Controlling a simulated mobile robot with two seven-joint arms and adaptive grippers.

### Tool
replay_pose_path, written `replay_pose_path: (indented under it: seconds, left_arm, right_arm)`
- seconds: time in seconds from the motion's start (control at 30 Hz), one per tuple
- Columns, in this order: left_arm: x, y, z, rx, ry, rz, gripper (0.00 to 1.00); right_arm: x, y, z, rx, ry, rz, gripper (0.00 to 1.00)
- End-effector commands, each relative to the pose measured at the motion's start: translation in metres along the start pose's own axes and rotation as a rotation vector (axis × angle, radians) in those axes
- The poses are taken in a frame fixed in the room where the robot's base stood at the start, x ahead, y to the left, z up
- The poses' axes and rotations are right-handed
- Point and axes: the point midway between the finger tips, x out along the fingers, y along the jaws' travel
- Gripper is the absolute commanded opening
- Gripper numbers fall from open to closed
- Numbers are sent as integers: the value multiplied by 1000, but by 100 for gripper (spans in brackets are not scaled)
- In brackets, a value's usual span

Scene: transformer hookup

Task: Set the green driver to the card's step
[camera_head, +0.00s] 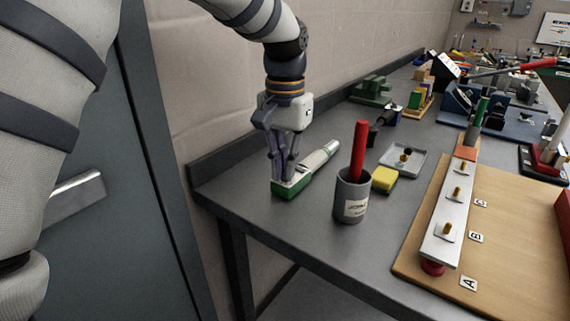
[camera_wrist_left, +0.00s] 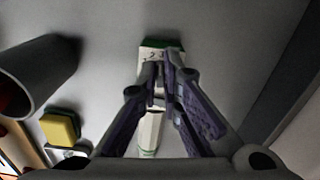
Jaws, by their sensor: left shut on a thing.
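The green driver (camera_head: 318,159) lies on the near left part of the grey bench, with a green end toward me and a pale, round body pointing back and right. My left gripper (camera_head: 284,177) reaches down from above and is shut on it near the green end. In the left wrist view the driver (camera_wrist_left: 149,132) lies between the fingers (camera_wrist_left: 161,70). Small dark marks like numerals show on its white face by the green end, partly hidden by the fingertips. I cannot tell which one is set. No card's step is readable. My right gripper is not in view.
A grey cup (camera_head: 350,200) holding a red-handled tool (camera_head: 359,150) stands just right of the driver. A yellow block (camera_head: 384,180) and a grey tray (camera_head: 403,160) are behind it. A wooden board (camera_head: 510,240) with a metal bar (camera_head: 447,225) lies at right.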

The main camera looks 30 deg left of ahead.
Motion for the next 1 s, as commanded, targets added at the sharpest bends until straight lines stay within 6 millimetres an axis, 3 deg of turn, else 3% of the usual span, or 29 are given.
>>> replay_pose_path:
  seconds: [0.5, 1.0]
  left_arm:
    - [-1, -1, -1, 439, 3, 1, 0]
    - [0, -2, -1, 626, 2, 0, 0]
  right_arm:
    - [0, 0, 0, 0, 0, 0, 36]
    - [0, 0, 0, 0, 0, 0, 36]
